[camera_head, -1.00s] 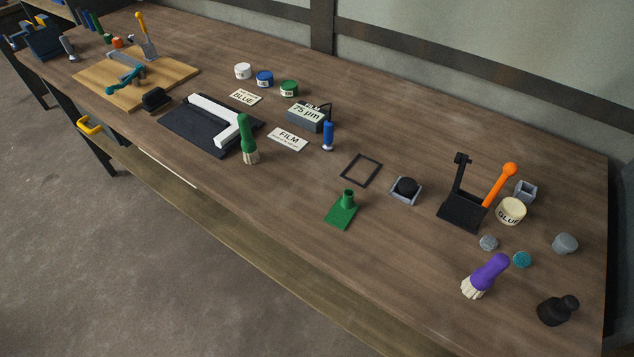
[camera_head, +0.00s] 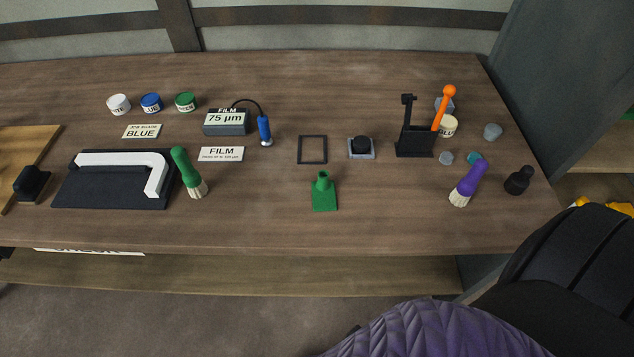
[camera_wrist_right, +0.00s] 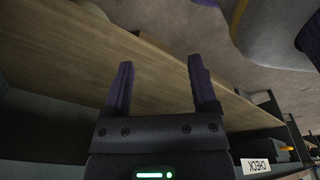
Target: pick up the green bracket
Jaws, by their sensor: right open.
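The green bracket (camera_head: 323,195), a flat plate with a short upright socket at its far edge, lies on the wooden workbench (camera_head: 400,222) near the front edge, in the middle of the head view. Nothing touches it. My right gripper (camera_wrist_right: 160,62) shows in the right wrist view, its two dark purple fingers apart with nothing between them. Behind them is a wooden board edge with dark space below; the bracket is not in that view. My left gripper is in neither view.
Behind the bracket lie a thin black frame (camera_head: 312,149) and a grey tray with a black knob (camera_head: 361,148). The bench around the bracket is clear.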

